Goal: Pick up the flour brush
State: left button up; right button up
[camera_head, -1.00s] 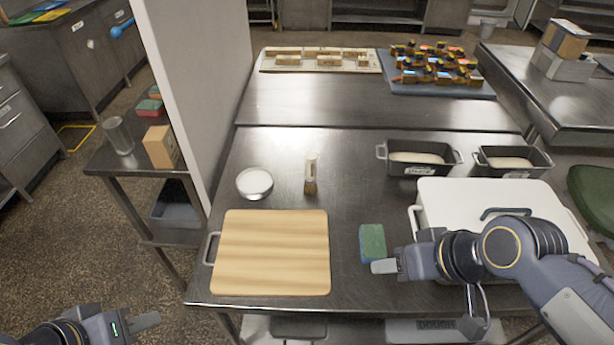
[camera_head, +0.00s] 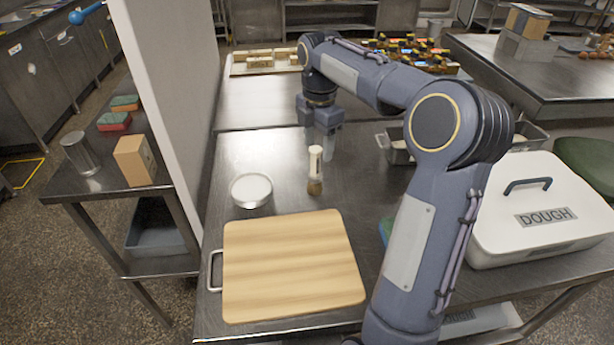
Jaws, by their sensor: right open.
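The flour brush (camera_head: 315,170) stands upright on the steel table, with a pale handle on top and brown bristles below. My right gripper (camera_head: 322,150) points down from above and behind it. Its fingers are apart, and the brush is between or just in front of them; I cannot tell which. The brush does not look gripped. My left gripper is not in view.
A bowl of white flour (camera_head: 251,190) stands left of the brush. A wooden board (camera_head: 290,265) lies in front. A white box marked DOUGH (camera_head: 540,205) is at the right. My right arm hides the sponge and tins partly. A wall panel (camera_head: 175,90) rises at the left.

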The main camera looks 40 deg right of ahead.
aim_at(315, 161)
jog(key=f, duration=0.5)
jog(key=shift+w+a+f, duration=0.2)
jog(key=shift+w+f, duration=0.05)
jog(key=shift+f, duration=0.15)
jog(key=c, duration=1)
jog(key=shift+r, duration=0.15)
